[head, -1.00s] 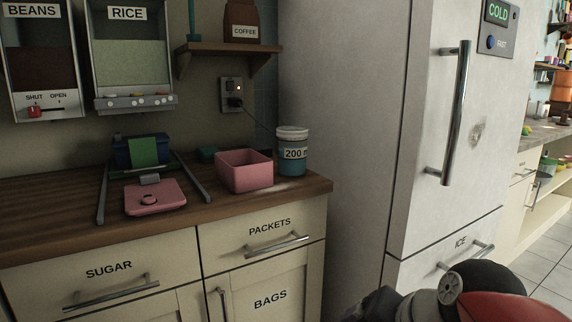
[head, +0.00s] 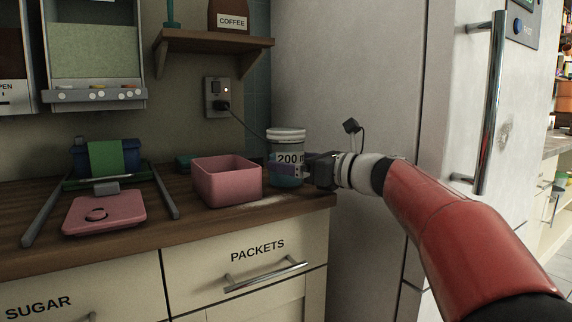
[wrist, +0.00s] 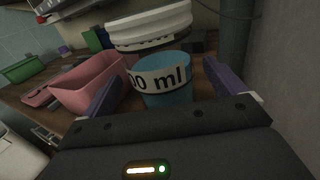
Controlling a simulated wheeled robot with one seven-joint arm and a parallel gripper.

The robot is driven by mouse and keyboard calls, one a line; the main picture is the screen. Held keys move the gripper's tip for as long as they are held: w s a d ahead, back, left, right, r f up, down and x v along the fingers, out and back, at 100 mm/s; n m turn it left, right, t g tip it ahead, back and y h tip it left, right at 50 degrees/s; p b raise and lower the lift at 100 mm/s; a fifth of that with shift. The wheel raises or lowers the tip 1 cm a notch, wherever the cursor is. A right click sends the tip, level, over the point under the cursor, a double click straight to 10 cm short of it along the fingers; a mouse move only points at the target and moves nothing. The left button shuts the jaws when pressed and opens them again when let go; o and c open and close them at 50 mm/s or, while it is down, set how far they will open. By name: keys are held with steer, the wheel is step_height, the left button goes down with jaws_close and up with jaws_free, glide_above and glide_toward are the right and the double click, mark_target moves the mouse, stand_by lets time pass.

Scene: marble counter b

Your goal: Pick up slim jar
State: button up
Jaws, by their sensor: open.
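The jar (head: 287,143) stands upright near the right front end of the wooden counter. It has a white lid, a "200 m…" label and a blue lower part. My gripper (head: 287,171) reaches in from the right at label height, and a purple finger crosses in front of the jar. In the wrist view the jar (wrist: 165,93) sits between the two purple fingers of my open gripper (wrist: 163,72). A narrow gap shows on each side, so the fingers look apart from it. The label reads "00 ml" there, and part of the jar's base is hidden.
A pink open box (head: 226,186) stands close on the jar's left. A pink scale-like plate (head: 104,213) and a blue box with a green band (head: 107,157) lie farther left. The fridge (head: 345,90) rises right of the counter. A shelf (head: 212,41) and socket (head: 217,97) are above.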

steer(key=x, duration=0.4)
steer(key=shift+w+f, duration=0.1)
steer(key=shift+w, duration=0.1)
steer(key=shift+c, duration=0.4)
steer(key=c, duration=1.3)
steer(key=shift+r, duration=0.2)
